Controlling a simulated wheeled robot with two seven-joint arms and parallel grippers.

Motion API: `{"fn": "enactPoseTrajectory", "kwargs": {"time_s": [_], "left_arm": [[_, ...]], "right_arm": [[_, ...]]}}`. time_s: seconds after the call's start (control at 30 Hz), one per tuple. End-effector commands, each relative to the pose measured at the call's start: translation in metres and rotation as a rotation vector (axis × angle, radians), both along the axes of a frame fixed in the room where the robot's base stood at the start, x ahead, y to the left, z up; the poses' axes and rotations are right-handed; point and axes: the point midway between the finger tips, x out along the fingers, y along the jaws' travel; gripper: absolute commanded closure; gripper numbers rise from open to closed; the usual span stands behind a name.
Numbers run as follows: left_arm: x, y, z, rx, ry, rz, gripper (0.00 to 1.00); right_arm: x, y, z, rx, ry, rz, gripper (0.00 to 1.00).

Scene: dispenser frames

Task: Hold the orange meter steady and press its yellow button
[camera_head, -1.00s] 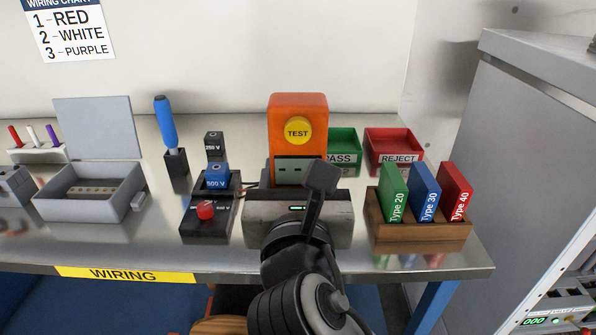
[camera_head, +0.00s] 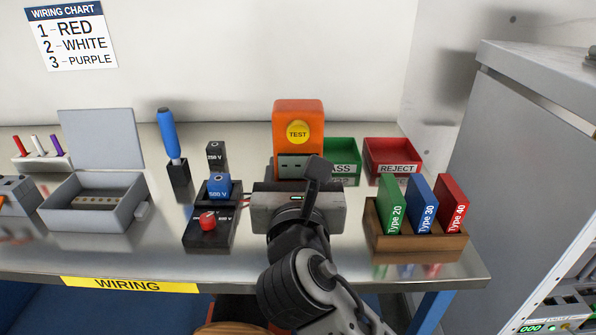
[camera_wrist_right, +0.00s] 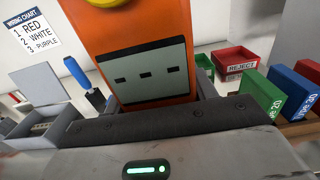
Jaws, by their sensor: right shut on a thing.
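The orange meter (camera_head: 298,111) stands upright over the middle of the bench, its yellow TEST button (camera_head: 298,132) facing me. A grey panel with dark dashes is below the button. My right gripper (camera_head: 299,178) is in front of the meter's lower part and shut on it; its fingers are mostly hidden. In the right wrist view the meter (camera_wrist_right: 95,40) rises close behind the gripper body, and only the button's lower edge (camera_wrist_right: 104,2) shows. Whether the meter's base touches the bench is hidden. My left gripper is out of view.
A black selector box with a red knob (camera_head: 208,221) stands left of my gripper. A wooden rack (camera_head: 416,241) with coloured Type blocks stands right. Green PASS (camera_head: 343,147) and red REJECT (camera_head: 393,151) trays are behind. An open grey box (camera_head: 97,219) and blue-handled tool (camera_head: 168,133) are left.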

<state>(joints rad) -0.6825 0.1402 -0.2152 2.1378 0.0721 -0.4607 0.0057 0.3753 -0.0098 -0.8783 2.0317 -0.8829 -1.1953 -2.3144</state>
Motion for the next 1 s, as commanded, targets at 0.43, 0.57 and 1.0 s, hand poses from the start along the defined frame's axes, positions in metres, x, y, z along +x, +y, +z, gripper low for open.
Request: {"fn": "enactPoseTrajectory", "kwargs": {"time_s": [0.43,0.57,1.0], "left_arm": [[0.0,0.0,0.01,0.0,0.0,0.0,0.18],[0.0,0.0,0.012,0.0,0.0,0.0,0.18],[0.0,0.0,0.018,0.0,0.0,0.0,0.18]], "right_arm": [[0.022,0.0,0.003,0.0,-0.004,0.0,0.8],[0.029,0.0,0.003,0.001,-0.004,0.0,0.8],[0.05,0.0,0.003,0.001,-0.004,0.0,0.8]]}}
